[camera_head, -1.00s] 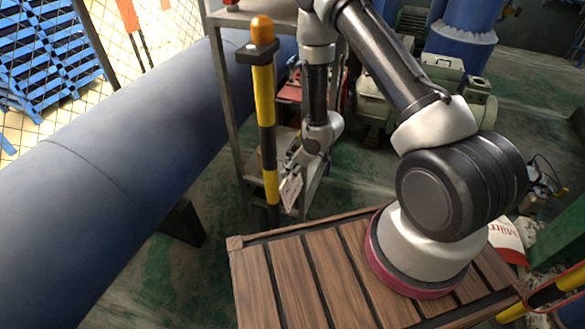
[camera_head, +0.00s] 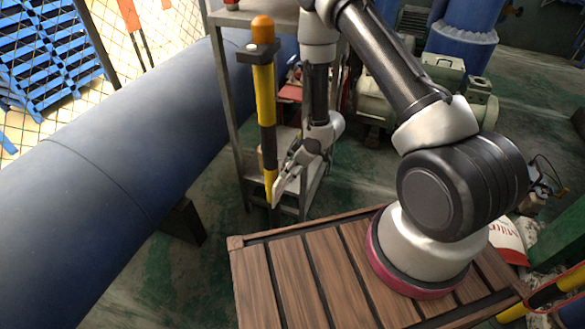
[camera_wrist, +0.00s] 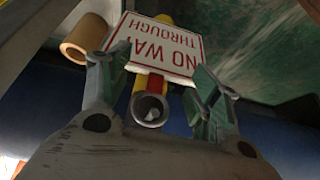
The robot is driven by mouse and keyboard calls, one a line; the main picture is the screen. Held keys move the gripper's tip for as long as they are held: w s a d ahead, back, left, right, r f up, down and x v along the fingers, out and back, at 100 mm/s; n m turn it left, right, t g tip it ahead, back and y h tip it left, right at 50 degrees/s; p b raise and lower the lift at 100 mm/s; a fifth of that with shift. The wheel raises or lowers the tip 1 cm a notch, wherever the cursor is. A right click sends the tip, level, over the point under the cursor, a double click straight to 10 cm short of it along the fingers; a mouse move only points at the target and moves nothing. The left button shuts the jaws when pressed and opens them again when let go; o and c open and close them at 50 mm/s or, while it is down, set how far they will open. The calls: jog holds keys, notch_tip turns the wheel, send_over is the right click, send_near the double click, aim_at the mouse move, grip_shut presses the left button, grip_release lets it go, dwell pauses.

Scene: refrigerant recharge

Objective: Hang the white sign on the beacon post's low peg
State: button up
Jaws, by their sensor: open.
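The beacon post (camera_head: 265,95) is yellow and black with an orange top. It stands beyond the wooden deck in the head view. The white sign (camera_wrist: 175,48) has a red border and reads "NO WAY THROUGH", upside down in the wrist view. My gripper (camera_head: 282,182) is beside the post's lower part. In the wrist view the fingers of my gripper (camera_wrist: 160,92) are apart, with the sign's lettered face just beyond and between them. A yellow and red piece shows below the sign. The low peg is not clearly seen, so I cannot tell whether the sign hangs on it.
A grey metal shelf (camera_head: 226,90) stands close behind the post. A large blue pipe (camera_head: 110,170) runs along the left. The slatted wooden deck (camera_head: 290,275) is clear in front. A tan cylinder (camera_wrist: 88,38) is left of the sign.

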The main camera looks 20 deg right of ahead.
jog(key=v, duration=1.2)
jog(key=s+d+f+m+g+h, duration=0.2)
jog(key=s+d+g+h, duration=0.15)
jog(key=s+d, duration=0.35)
jog(key=s+d+r+m+h, duration=0.2)
jog(key=s+d+r+m, duration=0.1)
jog(key=d+r, duration=0.5)
jog(key=s+r+m+t, duration=0.1)
jog(key=s+r, duration=0.4)
jog(key=r, duration=0.5)
jog(key=s+a+r+m+t, duration=0.1)
jog(key=s+r, duration=0.4)
jog(key=r, duration=0.6)
jog(key=s+a+r+m+t, duration=0.1)
jog(key=s+r, duration=0.4)
jog(key=r, duration=0.6)
jog(key=m+t+y, duration=0.1)
jog(key=m, duration=0.1)
jog(key=shift+a+r+m+t, duration=0.2)
jog(key=shift+m+t, duration=0.15)
jog(key=shift+m, duration=0.05)
